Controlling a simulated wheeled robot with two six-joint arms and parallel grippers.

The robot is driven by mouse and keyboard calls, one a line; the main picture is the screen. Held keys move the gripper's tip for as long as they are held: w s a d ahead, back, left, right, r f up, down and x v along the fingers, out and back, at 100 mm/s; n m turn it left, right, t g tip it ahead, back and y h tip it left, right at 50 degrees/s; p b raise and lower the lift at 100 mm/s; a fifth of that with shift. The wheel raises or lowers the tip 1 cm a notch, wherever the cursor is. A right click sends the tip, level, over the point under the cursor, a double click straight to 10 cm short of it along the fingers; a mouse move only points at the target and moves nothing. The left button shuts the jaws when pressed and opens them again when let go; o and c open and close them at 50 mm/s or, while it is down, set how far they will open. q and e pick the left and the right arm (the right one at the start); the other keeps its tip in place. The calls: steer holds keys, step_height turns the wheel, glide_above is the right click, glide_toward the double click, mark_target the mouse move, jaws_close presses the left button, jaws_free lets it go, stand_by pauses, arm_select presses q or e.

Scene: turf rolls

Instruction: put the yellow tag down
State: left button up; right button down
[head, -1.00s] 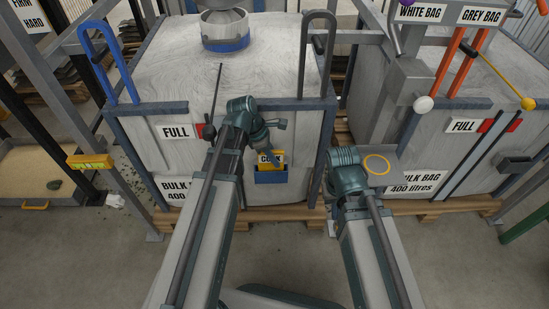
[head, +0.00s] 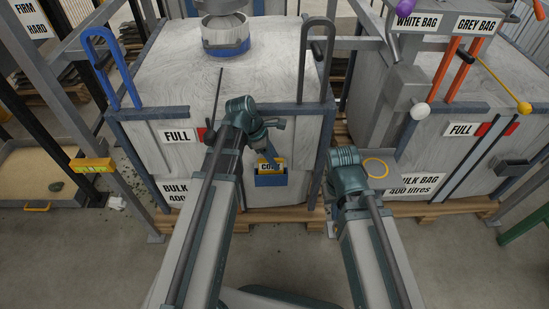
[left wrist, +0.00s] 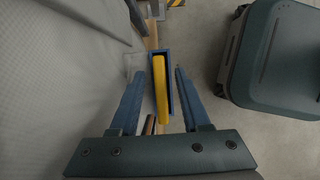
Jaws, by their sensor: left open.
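The yellow tag (head: 271,165), lettered CORK, stands upright in a blue holder (head: 271,180) on the front of the left bulk bag. In the left wrist view the tag (left wrist: 161,90) is a thin yellow edge inside the blue holder (left wrist: 169,84). My left gripper (left wrist: 159,76) is open, with one finger on each side of the tag and a gap on both sides. In the head view my left gripper (head: 268,154) is at the tag's upper edge, partly hidden by its own wrist. My right arm ends before the right bag; its fingers do not show.
The left bulk bag (head: 165,125) stands on a wooden pallet. A grey tray with a yellow ring (head: 376,168) is beside my right wrist. A yellow level (head: 92,165) is on the left post.

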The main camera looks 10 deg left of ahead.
arm_select(q)
steer(key=p+v, duration=0.9)
steer(key=v, duration=0.2)
steer(key=shift+p, duration=0.3)
arm_select(e)
step_height(320, 180, up, 10)
steer(key=shift+r, duration=0.2)
arm_select(q)
steer(key=shift+a+r, duration=0.1)
steer(key=shift+a, duration=0.05)
arm_select(e)
steer(key=shift+a, duration=0.1)
